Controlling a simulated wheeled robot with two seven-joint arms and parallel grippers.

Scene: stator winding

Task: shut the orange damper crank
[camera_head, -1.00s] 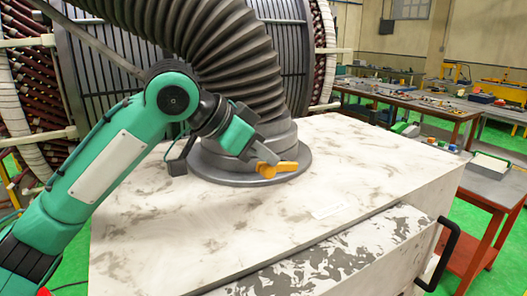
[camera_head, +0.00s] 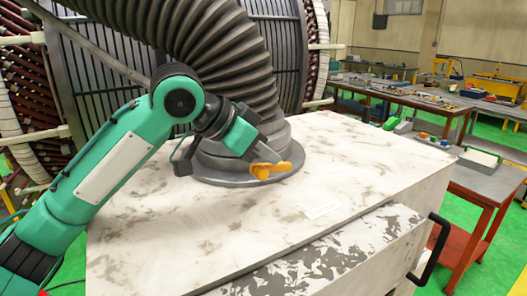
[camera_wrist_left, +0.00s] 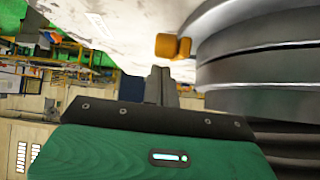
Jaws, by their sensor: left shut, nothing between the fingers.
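The orange damper crank (camera_head: 269,170) sits low on the front of the grey round duct collar (camera_head: 222,160). In the left wrist view the crank (camera_wrist_left: 172,46) shows as an orange block beside the grey collar (camera_wrist_left: 255,50). My left gripper (camera_head: 268,158) is shut and empty, its fingertips right at the crank; whether they touch it I cannot tell. My right gripper is in neither view.
The collar stands on a stained white box top (camera_head: 190,235), clear in front and to the right. A ribbed grey hose (camera_head: 215,55) rises from the collar. A black handle (camera_head: 433,250) juts out at the box's right side. Workbenches (camera_head: 400,95) stand behind.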

